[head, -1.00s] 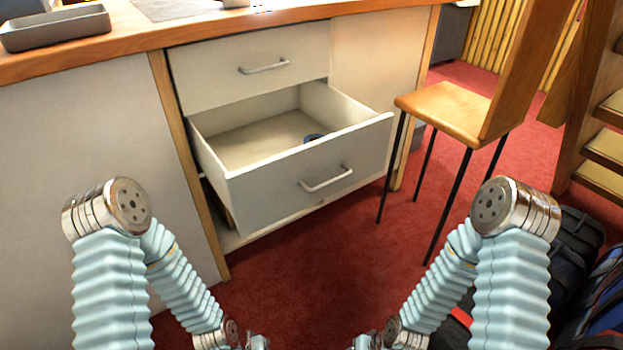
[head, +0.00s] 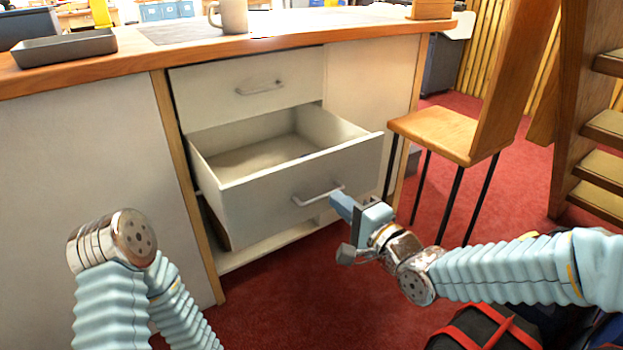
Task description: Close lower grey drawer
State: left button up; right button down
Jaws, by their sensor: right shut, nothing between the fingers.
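The lower grey drawer (head: 260,205) stands pulled well out of the bench, its inside showing from above. Its bar handle (head: 318,196) is on the front panel. My right gripper (head: 336,203) is shut and empty, with its fingertips close to the right end of this handle; I cannot tell whether they touch. The upper drawer (head: 225,88) is shut, or nearly so, above it. My left arm shows at the lower left, but its gripper is out of the picture.
A wooden chair (head: 440,132) with black legs stands right of the drawer. Black bags with red straps (head: 480,325) lie on the floor at the lower right. The bench top (head: 300,35) holds a grey tray (head: 65,48) and a mug (head: 232,15).

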aim_at(302, 171)
pick_arm(q)
jog(key=shift+d+r+p, duration=0.2)
jog(key=shift+r+p, duration=0.35)
pick_arm(e)
jog(key=x, duration=1.1)
jog(key=shift+f, duration=0.1)
